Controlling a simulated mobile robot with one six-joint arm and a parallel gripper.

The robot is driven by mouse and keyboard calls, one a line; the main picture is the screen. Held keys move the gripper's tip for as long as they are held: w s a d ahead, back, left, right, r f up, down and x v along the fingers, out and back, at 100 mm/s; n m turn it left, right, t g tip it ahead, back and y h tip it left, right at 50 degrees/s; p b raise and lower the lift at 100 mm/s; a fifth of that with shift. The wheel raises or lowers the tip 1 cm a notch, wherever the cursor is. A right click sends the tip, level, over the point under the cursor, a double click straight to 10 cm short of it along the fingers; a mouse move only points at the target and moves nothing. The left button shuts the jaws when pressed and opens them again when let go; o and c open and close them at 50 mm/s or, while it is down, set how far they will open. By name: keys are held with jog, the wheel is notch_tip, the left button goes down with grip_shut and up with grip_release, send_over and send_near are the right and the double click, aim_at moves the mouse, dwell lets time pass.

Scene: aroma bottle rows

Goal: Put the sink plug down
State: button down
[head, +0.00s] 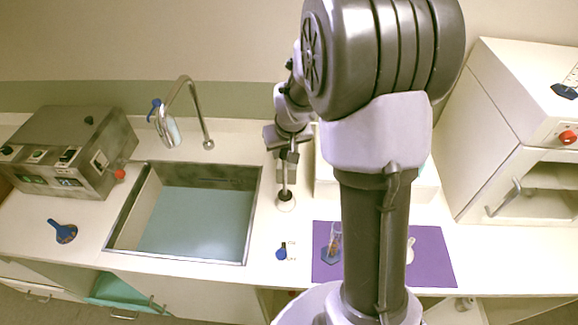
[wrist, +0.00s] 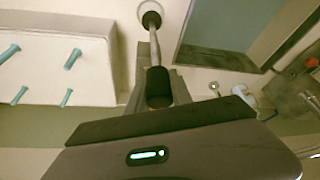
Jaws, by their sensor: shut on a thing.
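The sink plug (head: 286,194) is a thin metal rod with a dark disc at its lower end. In the wrist view the plug (wrist: 152,38) also shows a black grip at the near end. It is upright, with the disc at or just above a pale ring on the white counter, right of the sink (head: 254,215). I cannot tell whether the disc touches the counter. My gripper (head: 288,158) is shut on the plug's upper part. The gripper body (wrist: 158,110) hides part of the grip in the wrist view.
A blue-handled thing (head: 281,254) lies in front on the counter. A purple mat (head: 435,266) with glassware is at the right, partly behind my arm. The curved faucet (head: 192,95) stands behind the sink. A white rack (wrist: 40,80) with teal pegs is close to the gripper.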

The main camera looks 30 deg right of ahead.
aim_at(285, 174)
jog(key=shift+f, duration=1.45)
jog(key=shift+f+b, duration=0.1)
jog(key=shift+b, duration=0.25)
jog(key=shift+s+f, duration=0.1)
jog(key=c, duration=1.1)
grip_release()
jog(key=shift+c, duration=0.2)
